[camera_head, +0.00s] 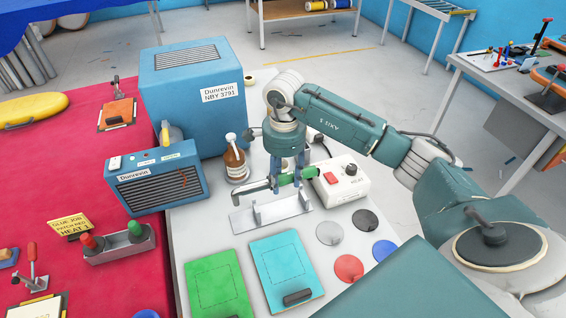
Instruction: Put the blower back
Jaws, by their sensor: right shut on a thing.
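The blower (257,187) is a slim tool with a grey-green nozzle bent at its left end and a bright green handle part. My right gripper (289,176) comes down from above and is shut on the blower. It holds the blower roughly level, nozzle to the left, over a silver metal stand (268,214) with upright holders. I cannot tell whether the blower touches the stand. The gripper fingers hide part of the blower. My left gripper is not in view.
A white control box (340,181) with a red switch stands just right of the blower. A brown bottle (235,162) and blue machines (195,95) stand behind and left. Green (215,284) and cyan boards (286,270) and coloured discs (348,268) lie in front.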

